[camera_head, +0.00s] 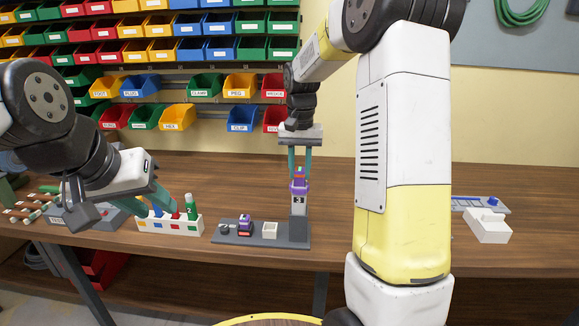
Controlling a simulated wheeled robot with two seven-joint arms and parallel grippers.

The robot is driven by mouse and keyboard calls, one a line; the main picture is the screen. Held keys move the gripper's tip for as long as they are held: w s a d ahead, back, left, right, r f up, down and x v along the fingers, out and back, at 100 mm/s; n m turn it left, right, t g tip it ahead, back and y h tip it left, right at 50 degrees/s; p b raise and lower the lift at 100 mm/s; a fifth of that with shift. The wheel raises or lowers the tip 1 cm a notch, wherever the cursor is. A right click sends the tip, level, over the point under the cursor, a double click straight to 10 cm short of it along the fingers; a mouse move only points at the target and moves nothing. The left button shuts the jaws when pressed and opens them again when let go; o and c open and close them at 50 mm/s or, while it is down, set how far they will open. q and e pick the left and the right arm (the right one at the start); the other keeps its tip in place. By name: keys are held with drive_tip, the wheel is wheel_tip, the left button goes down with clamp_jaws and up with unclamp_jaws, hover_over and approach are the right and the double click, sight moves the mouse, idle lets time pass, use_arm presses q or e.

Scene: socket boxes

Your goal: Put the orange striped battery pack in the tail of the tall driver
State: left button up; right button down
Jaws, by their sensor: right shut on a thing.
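My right gripper (299,172) points straight down and is shut on a small purple piece (299,185) with an orange-pink band. This piece is right at the top of a tall grey post (299,207) marked 3; I cannot tell whether it is seated. A second purple piece (245,223) with a red-orange part low on it sits on the grey base (258,239) left of the post. Which of them is the striped battery pack or the tall driver is too small to tell. My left gripper (168,198) is over the white rack; its finger gap is unclear.
The white rack (152,225) holds several coloured pieces, including a green one (191,208). A small white open box (270,229) and a dark round part (224,229) are on the grey base. A white box (488,226) lies far right. Coloured bins hang behind.

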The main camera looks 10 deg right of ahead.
drive_tip(key=shift+f, duration=0.15)
drive_tip(key=shift+f, duration=0.5)
drive_tip(key=c, duration=1.1)
unclamp_jaws()
drive_tip(key=shift+o, duration=0.2)
drive_tip(key=shift+r, duration=0.15)
wheel_tip(320, 180, up, 8)
drive_tip(key=shift+f, duration=0.2)
drive_tip(key=s+a+r+n+t+y, duration=0.1)
drive_tip(key=s+n+t, duration=0.1)
drive_tip(key=s, duration=1)
drive_tip(key=s+a+r+n+t+y, duration=0.1)
drive_tip(key=s+t, duration=0.3)
drive_tip(key=s, duration=0.8)
drive_tip(key=shift+s+r+n, duration=0.15)
drive_tip(key=shift+r+n, duration=0.25)
